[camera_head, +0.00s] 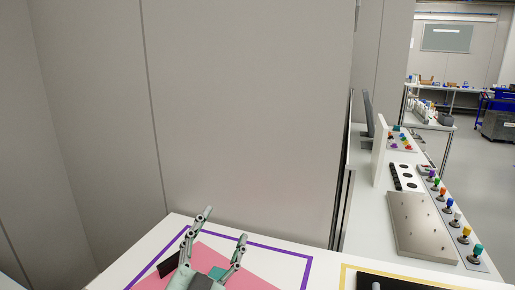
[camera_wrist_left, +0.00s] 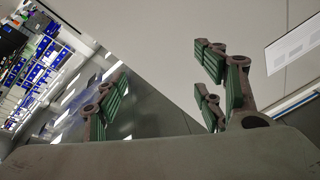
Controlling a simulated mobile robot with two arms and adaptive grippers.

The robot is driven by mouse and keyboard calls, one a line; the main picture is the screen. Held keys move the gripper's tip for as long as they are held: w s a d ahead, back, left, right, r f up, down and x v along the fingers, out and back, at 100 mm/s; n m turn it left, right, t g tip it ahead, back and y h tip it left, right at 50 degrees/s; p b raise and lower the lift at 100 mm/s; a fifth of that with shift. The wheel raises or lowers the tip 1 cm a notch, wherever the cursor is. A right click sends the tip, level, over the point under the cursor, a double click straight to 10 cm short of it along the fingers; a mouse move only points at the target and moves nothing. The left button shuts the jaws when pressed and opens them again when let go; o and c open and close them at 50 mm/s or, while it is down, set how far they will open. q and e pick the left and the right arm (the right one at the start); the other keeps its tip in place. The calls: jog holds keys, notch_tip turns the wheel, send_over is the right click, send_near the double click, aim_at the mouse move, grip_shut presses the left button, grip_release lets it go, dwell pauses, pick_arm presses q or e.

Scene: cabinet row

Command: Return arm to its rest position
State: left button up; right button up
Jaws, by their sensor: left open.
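My left gripper (camera_head: 218,245) is at the bottom of the head view, above the white table. Its grey-green fingers are spread apart with nothing between them. In the left wrist view its fingers with green ribbed pads (camera_wrist_left: 165,98) are also apart and empty. They face the room, with walls and a shelf behind them. My right gripper is not seen in either view.
The white table (camera_head: 180,226) has a pink area in a purple outline, with a dark block (camera_head: 168,265) beside the gripper. A yellow outline (camera_head: 345,275) is to its right. Grey cabinets (camera_head: 240,100) rise behind. A bench (camera_head: 475,262) with a metal plate (camera_head: 421,226) and coloured knobs stands right.

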pick_arm(q)
jog(key=s+a+f+n+g+y, duration=0.2)
jog(key=s+a+f+g, duration=0.15)
jog(key=f, duration=0.35)
jog(key=s+a+f+n+g+y, duration=0.2)
jog(key=a+f+n, duration=0.15)
jog(key=f, duration=0.45)
jog(key=s+a+f+n+g+y, duration=0.2)
jog(key=s+a+f+g+y, duration=0.15)
jog(key=f, duration=0.35)
jog(key=s+a+f+g+h, duration=0.1)
jog(key=s+f+g, duration=0.4)
jog(key=s, duration=0.5)
jog(key=s+a+f+g, duration=0.1)
jog(key=s+f+g, duration=0.2)
jog(key=s+f, duration=0.55)
notch_tip(320, 180, down, 28)
jog(key=s+g+b, duration=0.1)
jog(key=s+b, duration=0.1)
jog(key=b, duration=0.3)
jog(key=s+a+f+b, duration=0.1)
jog(key=s+f+b, duration=0.1)
jog(key=s+f, duration=0.6)
jog(key=s+a+f+g+b, duration=0.1)
jog(key=s+a+f+b, duration=0.1)
jog(key=s+f, duration=0.6)
notch_tip(320, 180, down, 6)
jog(key=shift+s+f+g+b, duration=0.2)
jog(key=shift+s+g+b, duration=0.1)
jog(key=shift+s+b, duration=0.1)
